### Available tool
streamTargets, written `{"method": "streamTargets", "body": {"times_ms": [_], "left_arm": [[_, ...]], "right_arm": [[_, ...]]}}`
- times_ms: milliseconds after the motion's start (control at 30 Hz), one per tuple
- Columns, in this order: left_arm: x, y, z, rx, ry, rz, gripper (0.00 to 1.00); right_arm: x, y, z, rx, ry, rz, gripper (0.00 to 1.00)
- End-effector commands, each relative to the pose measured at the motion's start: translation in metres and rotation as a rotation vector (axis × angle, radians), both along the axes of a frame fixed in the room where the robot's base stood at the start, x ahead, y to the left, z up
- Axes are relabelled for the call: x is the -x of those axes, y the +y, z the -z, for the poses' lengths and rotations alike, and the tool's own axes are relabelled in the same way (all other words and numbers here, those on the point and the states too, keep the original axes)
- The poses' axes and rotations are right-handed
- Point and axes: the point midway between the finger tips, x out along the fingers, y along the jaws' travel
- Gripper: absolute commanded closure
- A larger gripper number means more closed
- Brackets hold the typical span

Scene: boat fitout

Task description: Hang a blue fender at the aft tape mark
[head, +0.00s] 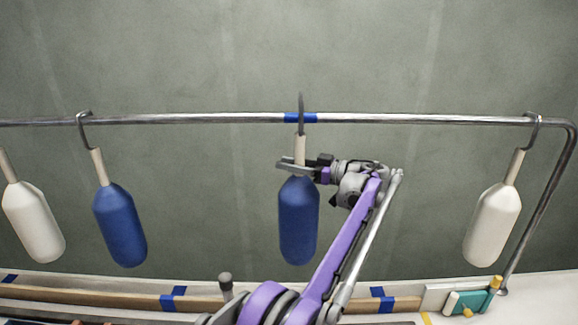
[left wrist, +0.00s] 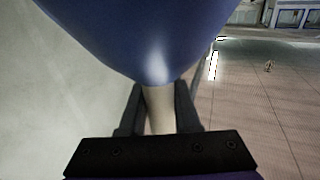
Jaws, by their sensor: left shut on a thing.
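A blue fender (head: 298,222) hangs upright below the steel rail (head: 400,119) in the middle of the head view. My left gripper (head: 294,166) is shut on its pale neck. The left wrist view shows the fender's blue body (left wrist: 150,40) close up, with the neck between the fingers (left wrist: 158,110). The fender's hook (head: 301,105) is seen edge-on and crosses in front of the blue tape mark (head: 290,117) on the rail. I cannot tell whether the hook rests on the rail or stands clear of it. My right gripper is not in view.
Another blue fender (head: 119,224) and a white fender (head: 34,222) hang at the left. A white fender (head: 493,223) hangs by the rail's right bend. A wooden strip (head: 110,299) with blue tape runs below. The rail is clear on both sides of the tape.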

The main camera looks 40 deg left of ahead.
Motion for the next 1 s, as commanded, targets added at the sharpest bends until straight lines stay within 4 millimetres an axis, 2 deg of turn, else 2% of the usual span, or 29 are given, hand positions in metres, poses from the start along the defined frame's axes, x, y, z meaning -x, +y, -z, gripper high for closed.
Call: {"method": "streamTargets", "body": {"times_ms": [67,300,500,967,1000], "left_arm": [[-0.004,0.004,-0.002,-0.002,0.0,-0.001,1.0],[-0.004,0.004,0.018,-0.002,0.002,0.0,1.0],[-0.004,0.003,0.027,-0.001,0.0,0.0,1.0],[-0.004,0.003,0.031,-0.001,0.0,0.0,1.0],[-0.004,0.003,0.031,-0.001,0.0,0.0,0.64]], "right_arm": [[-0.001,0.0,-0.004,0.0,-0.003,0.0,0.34],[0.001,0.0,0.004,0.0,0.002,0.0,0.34],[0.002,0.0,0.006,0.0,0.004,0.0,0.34],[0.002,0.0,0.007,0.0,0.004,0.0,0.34],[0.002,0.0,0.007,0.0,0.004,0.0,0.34]]}}
